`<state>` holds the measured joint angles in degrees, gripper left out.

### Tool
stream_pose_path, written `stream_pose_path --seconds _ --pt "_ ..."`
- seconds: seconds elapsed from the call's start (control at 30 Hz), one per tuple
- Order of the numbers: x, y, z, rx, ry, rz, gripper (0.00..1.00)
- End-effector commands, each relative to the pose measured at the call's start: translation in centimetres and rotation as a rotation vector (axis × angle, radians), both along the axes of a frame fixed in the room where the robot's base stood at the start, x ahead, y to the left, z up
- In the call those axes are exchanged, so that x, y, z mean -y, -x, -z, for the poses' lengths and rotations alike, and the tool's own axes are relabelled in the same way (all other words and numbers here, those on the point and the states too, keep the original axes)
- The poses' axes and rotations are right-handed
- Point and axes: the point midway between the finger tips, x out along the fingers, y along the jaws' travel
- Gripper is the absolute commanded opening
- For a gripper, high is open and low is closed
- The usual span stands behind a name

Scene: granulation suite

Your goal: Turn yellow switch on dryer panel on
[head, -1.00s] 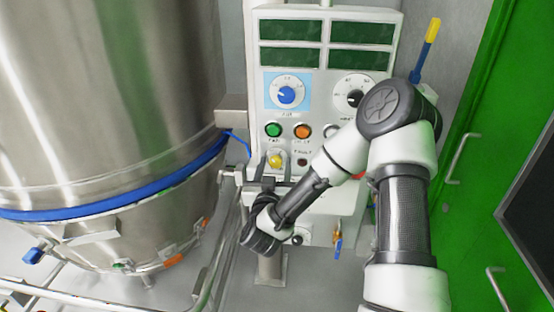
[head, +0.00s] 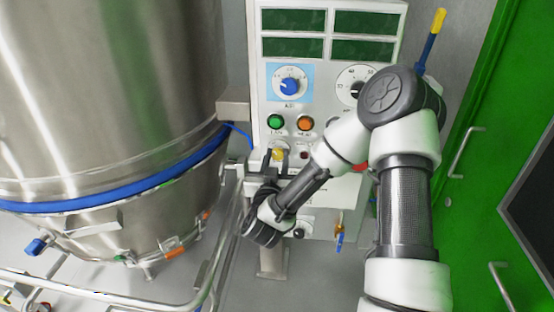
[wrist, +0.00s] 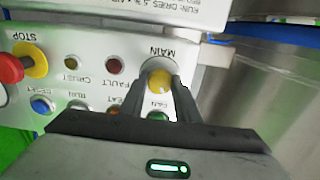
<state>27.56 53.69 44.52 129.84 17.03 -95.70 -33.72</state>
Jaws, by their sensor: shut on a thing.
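The dryer panel (head: 320,80) is a white box with green displays, dials and buttons. Its yellow switch (head: 278,154) is low on the left of the panel. In the wrist view the yellow switch (wrist: 159,80) sits under the MAIN label, between my fingertips. My gripper (wrist: 161,90) is shut on the yellow switch, with one dark finger on each side. In the head view my gripper (head: 279,160) reaches up to the switch from below. The fingers hide part of the switch's mount, so its exact turn angle is hard to tell.
A green button (head: 275,121) and an orange button (head: 305,123) sit just above the switch. A red stop button (wrist: 10,68) on a yellow base is at the wrist view's left. A steel vessel (head: 110,80) with rails stands left. A green door (head: 490,130) is right.

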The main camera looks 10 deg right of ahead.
Motion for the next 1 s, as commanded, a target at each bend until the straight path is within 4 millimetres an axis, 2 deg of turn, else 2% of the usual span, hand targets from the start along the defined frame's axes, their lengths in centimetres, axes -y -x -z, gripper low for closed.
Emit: stream_pose_path --seconds 1.0 --pt "0.05 -0.06 0.09 0.267 -0.796 -0.002 0.07"
